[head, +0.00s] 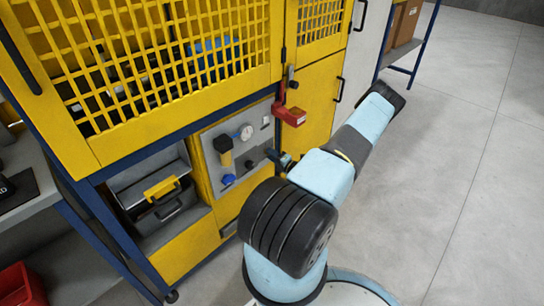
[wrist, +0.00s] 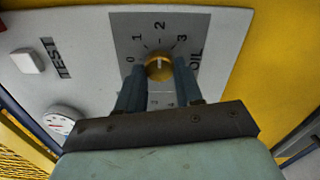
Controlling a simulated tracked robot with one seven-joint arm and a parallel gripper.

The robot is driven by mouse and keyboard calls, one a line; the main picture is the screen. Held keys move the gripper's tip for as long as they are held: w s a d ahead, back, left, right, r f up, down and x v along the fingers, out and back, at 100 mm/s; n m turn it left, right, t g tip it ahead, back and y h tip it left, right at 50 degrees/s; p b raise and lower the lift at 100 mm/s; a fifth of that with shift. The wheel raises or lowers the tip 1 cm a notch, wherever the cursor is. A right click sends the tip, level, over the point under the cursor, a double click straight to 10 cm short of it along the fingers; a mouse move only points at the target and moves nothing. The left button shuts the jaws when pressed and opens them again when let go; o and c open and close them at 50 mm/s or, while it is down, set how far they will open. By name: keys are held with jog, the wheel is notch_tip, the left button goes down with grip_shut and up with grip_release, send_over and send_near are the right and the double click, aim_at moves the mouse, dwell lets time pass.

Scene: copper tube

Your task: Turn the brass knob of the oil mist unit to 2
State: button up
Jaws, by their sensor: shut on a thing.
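The brass knob (wrist: 153,74) sits on a grey dial plate (wrist: 207,30) marked with numbers and the word OIL in the wrist view. My gripper (wrist: 159,66) has one finger on each side of the knob and is shut on it. A pale pointer line on the knob points up at about the 2. The 0 and 1 lie to its left and the 3 to its right. In the head view the unit's grey panel (head: 236,163) is on the yellow machine, and my arm hides the knob.
A white TEST button (wrist: 27,61) and a gauge (wrist: 60,123) are on the same panel. The floor at right is clear.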

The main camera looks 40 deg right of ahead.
jog(key=shift+s+d+f, duration=0.1)
jog(key=shift+d, duration=0.1)
jog(key=o, duration=1)
jog(key=shift+a, duration=0.1)
jog(key=shift+o, duration=0.2)
jog(key=s+d, duration=0.1)
jog(key=s, duration=1.2)
jog(key=shift+s, duration=0.3)
jog(key=shift+s, duration=0.1)
